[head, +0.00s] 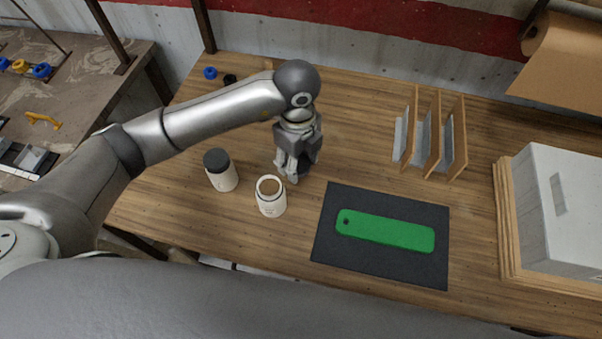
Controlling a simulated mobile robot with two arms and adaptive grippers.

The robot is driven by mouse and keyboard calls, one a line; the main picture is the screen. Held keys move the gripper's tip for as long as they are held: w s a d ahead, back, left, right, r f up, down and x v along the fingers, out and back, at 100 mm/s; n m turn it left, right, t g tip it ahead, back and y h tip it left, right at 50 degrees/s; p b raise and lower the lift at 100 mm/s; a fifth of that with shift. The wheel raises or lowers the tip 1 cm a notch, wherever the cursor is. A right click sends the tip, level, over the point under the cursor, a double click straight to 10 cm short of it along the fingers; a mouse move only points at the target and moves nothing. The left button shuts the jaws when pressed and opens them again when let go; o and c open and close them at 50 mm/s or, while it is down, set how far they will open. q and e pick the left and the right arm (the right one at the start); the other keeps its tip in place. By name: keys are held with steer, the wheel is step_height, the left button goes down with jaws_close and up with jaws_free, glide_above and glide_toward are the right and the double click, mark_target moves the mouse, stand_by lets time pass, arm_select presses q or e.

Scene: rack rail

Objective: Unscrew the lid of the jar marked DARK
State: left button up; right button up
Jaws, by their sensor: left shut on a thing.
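An open white jar (271,197) stands upright on the wooden table, with brown contents showing in its mouth. A second white jar (223,179) with a dark lid (216,160) on it stands to its left. The markings on both jars are too small to read, so I cannot tell which says DARK. My left gripper (292,174) points down just behind and to the right of the open jar, apart from it. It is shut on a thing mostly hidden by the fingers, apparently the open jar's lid. My right gripper is out of view.
A dark mat (330,245) with a green bar (385,231) lies to the right of the jars. A wooden divider rack (437,130) stands behind it, and a large pale box (560,205) at the right. Small blue (210,73) and black (230,79) pieces lie at the back left.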

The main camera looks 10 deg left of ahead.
mark_target(299, 163)
arm_select(q)
step_height(299, 163, down, 7)
steer(key=shift+r+p, duration=0.15)
steer(key=shift+p, duration=0.6)
steer(key=shift+f, duration=0.2)
steer(key=shift+f, duration=0.25)
steer(key=o, duration=0.8)
steer(key=shift+r, duration=0.1)
steer(key=shift+o, duration=0.2)
steer(key=shift+r, duration=0.3)
step_height(299, 163, up, 10)
steer(key=b, duration=0.3)
steer(key=shift+r, duration=0.9)
